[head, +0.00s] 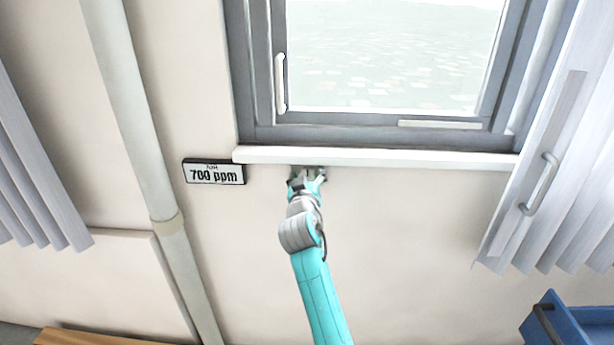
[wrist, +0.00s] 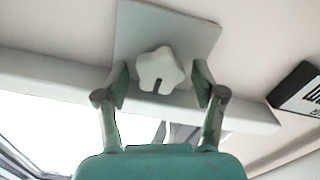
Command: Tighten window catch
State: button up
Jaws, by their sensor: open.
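The window catch shows in the wrist view as a white star-shaped knob (wrist: 159,70) with a dark mark, on a flat grey plate (wrist: 190,32). In the head view, my gripper (head: 307,176) is just below the window sill and covers most of this spot; the knob cannot be made out there. In the wrist view, my gripper (wrist: 160,88) is open, with one finger on each side of the knob. Gaps show between the fingers and the knob. I cannot tell how far the fingertips reach along its depth.
The white sill (head: 400,158) runs just above my gripper, below the grey-framed window (head: 360,134) with a white handle (head: 280,82). A "700 ppm" display (head: 214,172) is on the wall to the left. A pipe (head: 140,120), blinds (head: 560,180) and blue bin (head: 575,325) stand farther off.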

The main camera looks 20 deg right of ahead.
jog(key=c, duration=1.1)
jog(key=shift+c, duration=0.3)
jog(key=shift+m, duration=0.3)
jog(key=m, duration=0.4)
jog(key=shift+d, duration=0.1)
jog(key=shift+m, duration=2.1)
jog(key=o, duration=1.2)
jog(key=shift+c, duration=0.2)
